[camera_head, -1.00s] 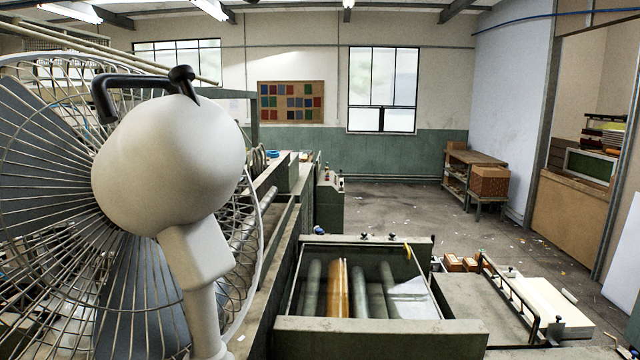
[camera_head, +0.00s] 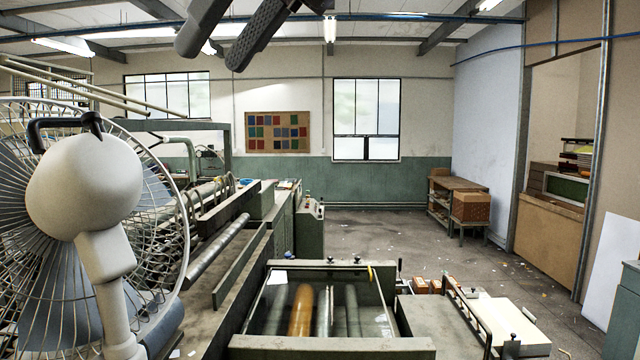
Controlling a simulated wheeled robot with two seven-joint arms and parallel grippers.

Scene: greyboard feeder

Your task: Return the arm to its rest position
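My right gripper (camera_head: 213,57) hangs in from the top edge, left of centre. Its two dark fingers point down and left, with a clear gap between them and nothing held. It is high in the picture, in front of the ceiling and the far wall, and touches nothing that I can see. Its wrist and arm are cut off by the top edge. My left gripper is not in view. The feeder machine (camera_head: 330,347), with rollers under a clear cover, stands below at the bottom centre, well apart from the gripper.
A large caged fan (camera_head: 85,190) stands close on the left. A long machine with rails and rollers (camera_head: 220,250) runs behind it. A white board stack (camera_head: 507,318) lies right of the feeder. A shelf with boxes (camera_head: 470,205) stands far back. The floor (camera_head: 380,235) between is open.

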